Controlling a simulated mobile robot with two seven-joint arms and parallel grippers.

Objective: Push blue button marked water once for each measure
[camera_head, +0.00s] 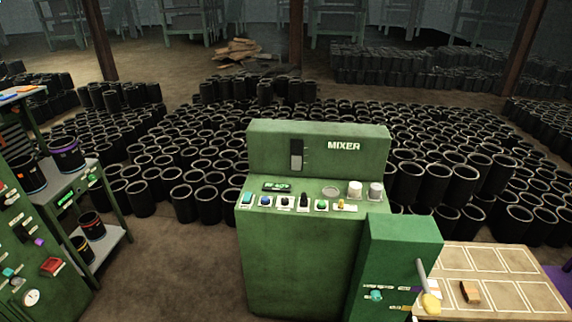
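The green mixer (300,255) stands in the middle, with "MIXER" on its upper panel. A row of small controls runs along its sloped front ledge. At the row's left end is a teal-blue control (246,198), and beside it is a blue button (265,201). To the right come dark controls (304,202), a green button (321,205) and a yellow one (341,206). Their labels are too small to read, so I cannot tell which is marked water. A small lit display (277,187) sits above the row. Neither of my grippers is in view.
A lower green box (400,255) with a teal button (376,295) joins the mixer's right side. A yellow-ended lever (429,300) and a tan table (500,265) are beyond. A cart (75,190) and green panel (35,265) stand left.

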